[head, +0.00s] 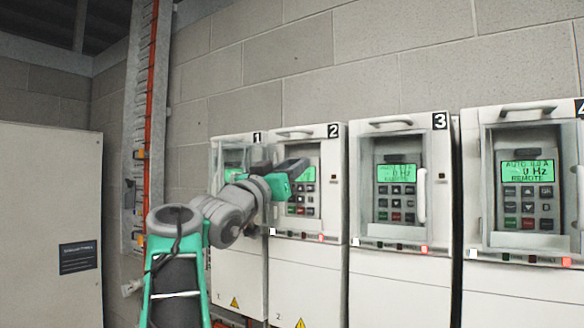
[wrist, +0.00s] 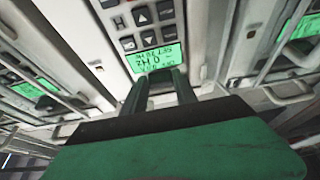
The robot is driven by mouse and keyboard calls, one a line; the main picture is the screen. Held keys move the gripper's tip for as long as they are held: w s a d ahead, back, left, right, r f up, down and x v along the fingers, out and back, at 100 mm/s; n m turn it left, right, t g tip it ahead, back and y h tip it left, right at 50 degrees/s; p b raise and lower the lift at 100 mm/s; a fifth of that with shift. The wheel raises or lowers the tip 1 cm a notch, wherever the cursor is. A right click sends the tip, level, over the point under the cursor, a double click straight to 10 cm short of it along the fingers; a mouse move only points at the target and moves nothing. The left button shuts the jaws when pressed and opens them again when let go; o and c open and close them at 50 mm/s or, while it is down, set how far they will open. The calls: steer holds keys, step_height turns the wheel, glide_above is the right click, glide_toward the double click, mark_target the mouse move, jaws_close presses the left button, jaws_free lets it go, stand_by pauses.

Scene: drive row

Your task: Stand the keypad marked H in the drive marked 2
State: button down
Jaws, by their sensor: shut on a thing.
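My gripper (head: 291,172) reaches the front of the drive marked 2 (head: 308,268) in the head view. In the wrist view, which is turned upside down, my gripper's two dark fingers (wrist: 160,90) are shut on the screen end of a keypad. This keypad (wrist: 148,30) has a lit green screen, dark keys and what looks like an H beside the keys. In the head view the keypad (head: 303,196) shows at the opening of drive 2, partly hidden by my gripper. I cannot tell whether it is fully seated or slightly proud.
Drive 1 (head: 238,270) stands close on the left, partly behind my arm. Drive 3 (head: 400,285) and drive 4 (head: 525,295) stand to the right, each with a lit keypad. Handles project from the drive fronts. A grey cabinet (head: 45,210) stands at the far left.

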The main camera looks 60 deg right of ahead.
steer(key=c, duration=0.9)
jaws_free()
steer(key=b+v, duration=0.3)
steer(key=v, duration=0.4)
steer(key=shift+a, duration=0.45)
